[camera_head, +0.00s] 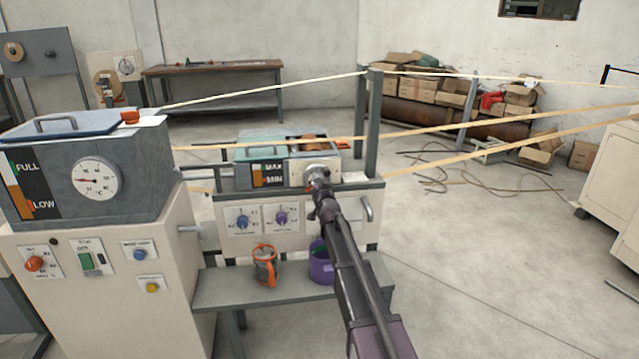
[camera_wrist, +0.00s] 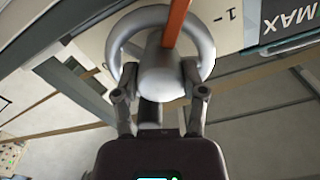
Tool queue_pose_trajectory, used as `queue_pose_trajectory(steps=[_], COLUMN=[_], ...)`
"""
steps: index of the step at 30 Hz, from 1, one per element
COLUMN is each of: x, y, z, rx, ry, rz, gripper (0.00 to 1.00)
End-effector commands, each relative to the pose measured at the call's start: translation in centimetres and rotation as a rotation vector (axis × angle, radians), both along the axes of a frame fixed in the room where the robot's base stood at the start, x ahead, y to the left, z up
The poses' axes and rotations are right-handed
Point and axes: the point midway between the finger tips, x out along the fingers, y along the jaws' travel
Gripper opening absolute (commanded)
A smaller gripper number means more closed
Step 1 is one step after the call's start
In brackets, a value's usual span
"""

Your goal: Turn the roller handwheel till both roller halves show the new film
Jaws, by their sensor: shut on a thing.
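The roller handwheel (camera_wrist: 203,38) is a pale grey ring with a thick rounded hub (camera_wrist: 160,78) in the wrist view. My gripper (camera_wrist: 158,97) has one finger on each side of the hub and is shut on it. In the head view the handwheel (camera_head: 322,171) is on the front of the small bath unit, and my gripper (camera_head: 319,186) reaches it from below. A brown roller (camera_head: 313,142) shows partly in the top of that unit. Its two halves and their film cannot be told apart. An orange-brown strip (camera_wrist: 176,20) crosses the wheel in the wrist view.
The bath unit (camera_head: 260,172) carries a MAX/MIN gauge. Pale strands (camera_head: 440,130) run across above it to a grey post (camera_head: 374,120). A heater cabinet (camera_head: 100,290) stands at left. An orange item (camera_head: 265,265) and a purple cup (camera_head: 320,266) sit on the shelf (camera_head: 235,287).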

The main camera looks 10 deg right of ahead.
Motion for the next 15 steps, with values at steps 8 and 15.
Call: queue_pose_trajectory(steps=[8,15], x=[0.78,0.81], y=[0.06,0.09], z=[0.3,0.33], rx=[0.264,0.482], ry=[-0.007,-0.007], rz=[-0.005,-0.004], gripper=[0.07,0.07])
